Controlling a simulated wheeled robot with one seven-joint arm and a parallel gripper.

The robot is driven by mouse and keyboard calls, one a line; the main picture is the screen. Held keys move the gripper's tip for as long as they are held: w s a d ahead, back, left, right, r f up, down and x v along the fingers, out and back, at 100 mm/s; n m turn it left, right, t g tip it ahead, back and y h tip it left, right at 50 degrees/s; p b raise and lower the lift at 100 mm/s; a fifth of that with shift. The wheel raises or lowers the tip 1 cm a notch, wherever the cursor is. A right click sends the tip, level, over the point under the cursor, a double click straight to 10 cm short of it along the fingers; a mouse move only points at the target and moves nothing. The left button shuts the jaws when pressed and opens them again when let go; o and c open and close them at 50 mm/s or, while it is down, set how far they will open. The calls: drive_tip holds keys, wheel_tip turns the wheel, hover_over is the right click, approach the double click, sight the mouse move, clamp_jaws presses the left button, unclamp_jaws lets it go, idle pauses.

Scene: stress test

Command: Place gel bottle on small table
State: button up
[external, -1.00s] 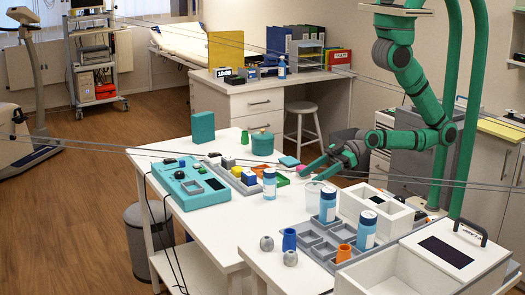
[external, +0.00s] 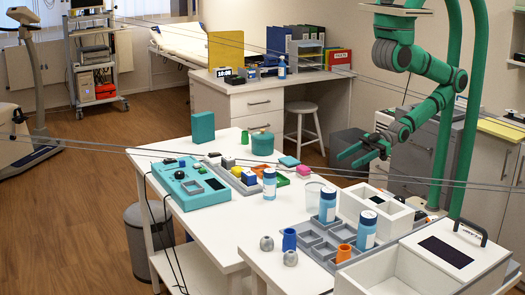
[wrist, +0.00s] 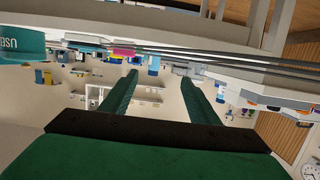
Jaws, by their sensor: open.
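My gripper (external: 348,160) is open and empty, raised above the back right of the white table (external: 215,217). Its two green fingers stand apart in the wrist view (wrist: 160,82). Several blue bottles with white caps are in view, and I cannot tell which is the gel bottle. One bottle (external: 270,185) stands upright near the middle of the white table. Another bottle (external: 328,205) and a third bottle (external: 367,232) stand by the grey tray at the right. A smaller bottle (external: 282,68) stands on the back desk. I cannot tell which surface is the small table.
A grey divided tray (external: 318,240), a clear cup (external: 314,192) and white boxes (external: 375,212) crowd the right. A teal console (external: 190,187) sits left. Thin cables cross the external view. A white stool (external: 304,108) stands behind.

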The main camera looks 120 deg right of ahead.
drive_tip(key=shift+w, duration=0.1)
drive_tip(key=shift+m+g+y, duration=0.3)
drive_tip(key=shift+m+g, duration=0.1)
drive_tip(key=shift+g, duration=0.1)
drive_tip(key=r+x, duration=0.1)
drive_tip(key=x, duration=0.9)
drive_tip(key=w+r+x, duration=0.1)
drive_tip(key=x, duration=0.3)
drive_tip(key=shift+w+d+r, duration=0.25)
drive_tip(key=shift+w+d, duration=0.1)
drive_tip(key=shift+d, duration=0.05)
drive_tip(key=n, duration=0.2)
approach(275, 177)
drive_tip(key=shift+g+y, duration=0.3)
drive_tip(key=shift+g, duration=0.1)
drive_tip(key=w+f, duration=0.1)
drive_tip(key=w, duration=0.1)
drive_tip(key=w+d+f, duration=0.1)
drive_tip(key=shift+w+d+f, duration=0.1)
drive_tip(key=shift+w+d, duration=0.1)
drive_tip(key=shift+w, duration=0.2)
drive_tip(key=x, duration=0.5)
drive_tip(key=shift+d+x, duration=0.2)
drive_tip(key=shift+x, duration=1.15)
drive_tip(key=shift+d+x, duration=0.2)
drive_tip(key=shift+x, duration=1.15)
drive_tip(key=c, duration=1.3)
